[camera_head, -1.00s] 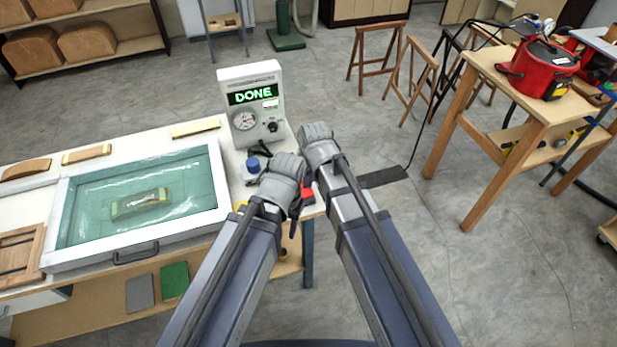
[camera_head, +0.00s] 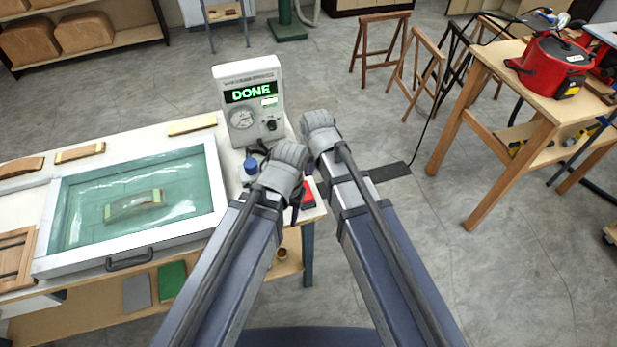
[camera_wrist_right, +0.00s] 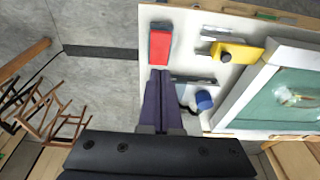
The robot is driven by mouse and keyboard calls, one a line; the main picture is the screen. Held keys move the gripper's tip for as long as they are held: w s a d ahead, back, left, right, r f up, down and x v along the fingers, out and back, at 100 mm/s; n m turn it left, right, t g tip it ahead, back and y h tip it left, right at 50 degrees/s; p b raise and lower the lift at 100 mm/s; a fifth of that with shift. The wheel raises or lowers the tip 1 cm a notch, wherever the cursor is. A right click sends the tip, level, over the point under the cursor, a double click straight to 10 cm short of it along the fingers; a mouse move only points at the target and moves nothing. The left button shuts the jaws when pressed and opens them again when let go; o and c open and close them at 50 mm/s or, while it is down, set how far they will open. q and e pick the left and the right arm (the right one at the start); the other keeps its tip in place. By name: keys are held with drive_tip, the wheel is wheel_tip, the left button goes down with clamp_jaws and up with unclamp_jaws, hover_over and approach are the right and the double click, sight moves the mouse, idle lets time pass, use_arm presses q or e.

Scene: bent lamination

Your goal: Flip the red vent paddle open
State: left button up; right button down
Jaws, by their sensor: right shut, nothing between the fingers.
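The red vent paddle (camera_head: 307,195) lies at the table's right end, partly hidden behind my left arm in the head view. In the right wrist view the whole red paddle (camera_wrist_right: 160,45) shows, lying flat on a grey base. My right gripper (camera_head: 319,122) is shut and empty. In the right wrist view its fingertips (camera_wrist_right: 160,72) are just short of the paddle's near end; I cannot tell whether they touch. My left gripper (camera_head: 290,155) is beside the right one over the table; its fingers are hidden.
A blue knob (camera_wrist_right: 204,100) and a yellow-handled part (camera_wrist_right: 235,52) sit near the paddle. The control box (camera_head: 249,105) reads DONE. The press frame (camera_head: 215,185) with its teal membrane is to the left. Open floor lies right of the table.

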sight(307, 197)
drive_tip(key=b+x, duration=0.7)
drive_tip(key=x, duration=0.1)
drive_tip(key=b+x, duration=0.4)
drive_tip(key=shift+s+d+f+b, duration=0.15)
drive_tip(key=shift+s+f+b, duration=0.05)
drive_tip(key=shift+s+b, duration=0.2)
drive_tip(key=shift+s+f+b, duration=0.1)
drive_tip(key=shift+f+b, duration=0.4)
drive_tip(key=shift+f, duration=0.1)
drive_tip(key=shift+r, duration=0.1)
drive_tip(key=shift+s+d+f+t+b, duration=0.15)
drive_tip(key=shift+f+t+b, duration=0.1)
drive_tip(key=shift+f+b, duration=0.15)
drive_tip(key=shift+s+a+f+t+b, duration=0.1)
drive_tip(key=shift+s+f+t+b, duration=0.15)
drive_tip(key=shift+b, duration=0.2)
drive_tip(key=shift+w+r, duration=0.2)
drive_tip(key=shift+w, duration=0.05)
drive_tip(key=shift+r+p, duration=0.15)
drive_tip(key=shift+p, duration=0.25)
drive_tip(key=shift+r+p, duration=0.65)
drive_tip(key=shift+r, duration=0.05)
